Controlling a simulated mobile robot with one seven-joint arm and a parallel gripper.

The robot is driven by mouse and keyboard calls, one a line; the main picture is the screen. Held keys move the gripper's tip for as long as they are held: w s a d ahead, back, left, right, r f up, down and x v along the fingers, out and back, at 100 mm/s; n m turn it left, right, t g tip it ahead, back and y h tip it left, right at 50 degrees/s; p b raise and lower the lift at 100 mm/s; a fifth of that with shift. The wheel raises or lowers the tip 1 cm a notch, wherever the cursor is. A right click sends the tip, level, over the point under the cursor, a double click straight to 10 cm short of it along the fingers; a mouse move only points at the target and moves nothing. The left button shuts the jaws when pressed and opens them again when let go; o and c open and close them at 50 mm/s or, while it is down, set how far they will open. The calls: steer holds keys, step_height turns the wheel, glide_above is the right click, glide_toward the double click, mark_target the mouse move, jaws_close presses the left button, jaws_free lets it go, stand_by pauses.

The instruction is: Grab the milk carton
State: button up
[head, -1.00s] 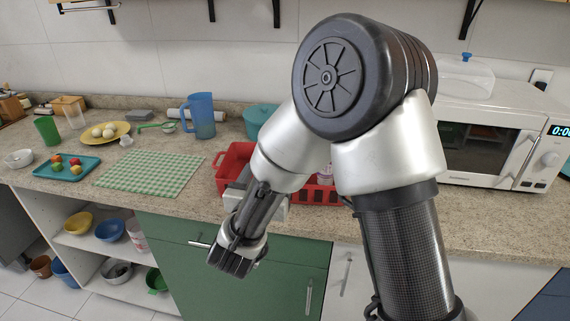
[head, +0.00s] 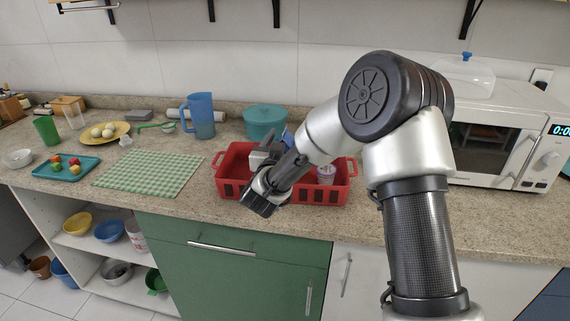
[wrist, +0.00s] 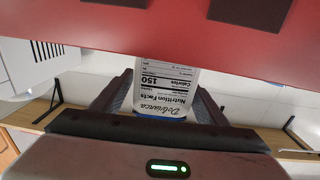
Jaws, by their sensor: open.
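The milk carton (wrist: 167,88) shows upside down in the wrist view, white with black "Dobianca" and nutrition text and a blue band. My gripper (wrist: 162,92) is open, with one dark finger on each side of the carton. A gap or contact between fingers and carton cannot be made out. In the head view my gripper (head: 266,150) is over the left part of the red basket (head: 310,192), behind my wrist. The carton is mostly or wholly hidden there by my arm.
A white cup (head: 326,174) stands in the basket's right part. A teal pot (head: 265,120) is behind the basket, and a blue pitcher (head: 201,116) behind left. The microwave (head: 490,140) is at right. A green checked cloth (head: 150,173) lies left.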

steer(key=shift+w, duration=0.2)
jaws_close()
steer(key=shift+r, duration=0.1)
steer(key=shift+r, duration=0.1)
